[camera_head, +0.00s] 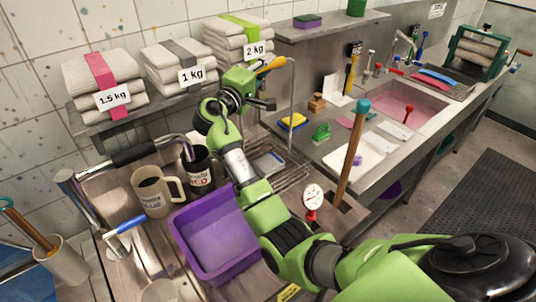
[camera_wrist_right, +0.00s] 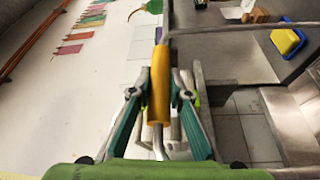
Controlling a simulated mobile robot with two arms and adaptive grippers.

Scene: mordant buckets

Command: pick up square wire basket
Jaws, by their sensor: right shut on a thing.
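The square wire basket (camera_head: 290,172) shows as thin metal rods behind my right arm in the head view, partly hidden by it. Its tall wire bail rises to a yellow-orange grip (camera_head: 273,64). My right gripper (camera_head: 258,70) is at that grip, with its fingers closed around it. In the right wrist view the yellow grip (camera_wrist_right: 158,75) lies between the two fingers of my right gripper (camera_wrist_right: 158,100). My left gripper is not in view.
A purple tub (camera_head: 183,245) and two mugs, one cream (camera_head: 150,195) and one black (camera_head: 199,178), stand left of my arm. A shelf holds folded cloth stacks (camera_head: 100,80) behind. A pink-filled sink (camera_head: 395,103) lies right. A wooden stick (camera_head: 352,155) stands upright close to my arm.

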